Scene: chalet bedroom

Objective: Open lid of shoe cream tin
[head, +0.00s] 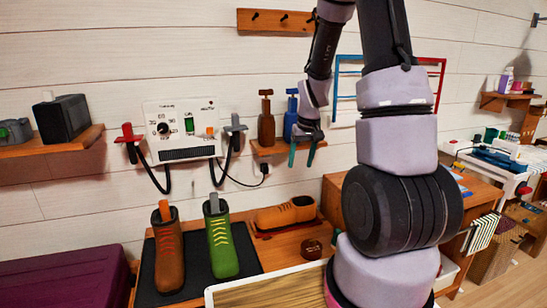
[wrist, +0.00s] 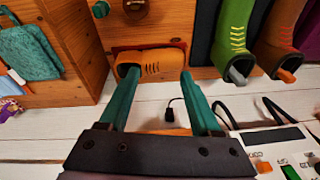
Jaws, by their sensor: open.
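A small round brown tin (head: 312,248), which looks like the shoe cream tin, sits on the wooden bench (head: 285,246) in front of the tan shoe (head: 287,213). In the wrist view part of the tin (wrist: 135,9) shows at the top edge, past the tan shoe (wrist: 152,66). The tin is too small to tell how its lid sits. My gripper (head: 303,160) is open and empty, raised by the wall above the bench and well apart from the tin. Its teal fingers (wrist: 158,75) spread across the wrist view with nothing between them.
A brown boot (head: 168,255) and a green boot (head: 221,245) stand on a dark mat left of the tin. A small shelf with brown and blue bottles (head: 266,120) is beside my gripper. A wooden cabinet (head: 335,195) stands right of the bench. A control panel (head: 182,130) hangs left.

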